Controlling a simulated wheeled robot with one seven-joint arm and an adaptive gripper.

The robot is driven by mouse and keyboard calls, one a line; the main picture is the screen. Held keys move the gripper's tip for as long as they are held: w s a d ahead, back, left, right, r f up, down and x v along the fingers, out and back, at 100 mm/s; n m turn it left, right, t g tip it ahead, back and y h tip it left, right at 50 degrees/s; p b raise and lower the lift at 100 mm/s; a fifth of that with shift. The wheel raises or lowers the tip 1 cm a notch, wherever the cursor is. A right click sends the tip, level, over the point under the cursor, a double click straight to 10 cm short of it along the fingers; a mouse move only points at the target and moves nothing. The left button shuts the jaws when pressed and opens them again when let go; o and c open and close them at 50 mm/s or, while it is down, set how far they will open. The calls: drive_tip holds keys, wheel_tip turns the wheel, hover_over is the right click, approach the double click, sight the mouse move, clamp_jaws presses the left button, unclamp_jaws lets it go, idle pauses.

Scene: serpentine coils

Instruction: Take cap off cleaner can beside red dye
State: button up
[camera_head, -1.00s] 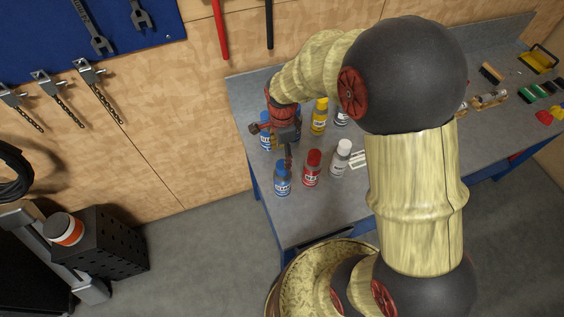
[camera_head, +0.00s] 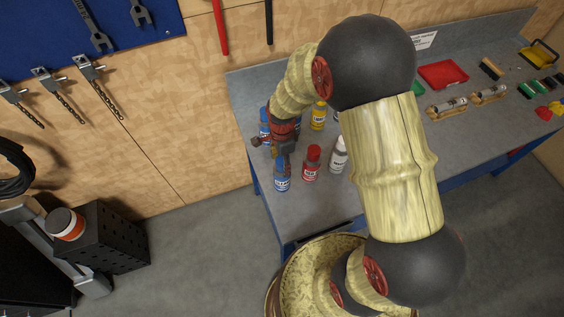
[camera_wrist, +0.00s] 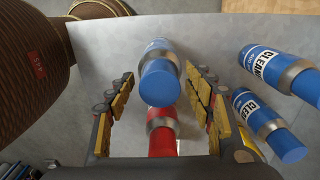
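The blue cleaner can (camera_head: 282,181) stands upright on the bench, just left of the red dye can (camera_head: 312,168). My gripper (camera_head: 272,149) is above and behind the cleaner can in the head view and partly hides its top. In the wrist view my gripper (camera_wrist: 160,78) is open, with a finger on either side of the blue cap (camera_wrist: 159,84) and a gap on both sides. I cannot tell how far the fingertips are above the cap.
Two more blue cleaner cans (camera_wrist: 265,122) stand outside the right finger in the wrist view. A white can (camera_head: 338,158) and a yellow can (camera_head: 318,117) stand nearby on the grey bench (camera_head: 300,213). The bench front is clear.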

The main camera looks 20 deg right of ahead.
drive_tip(key=c, duration=0.6)
drive_tip(key=shift+r, duration=0.1)
drive_tip(key=shift+c, duration=0.4)
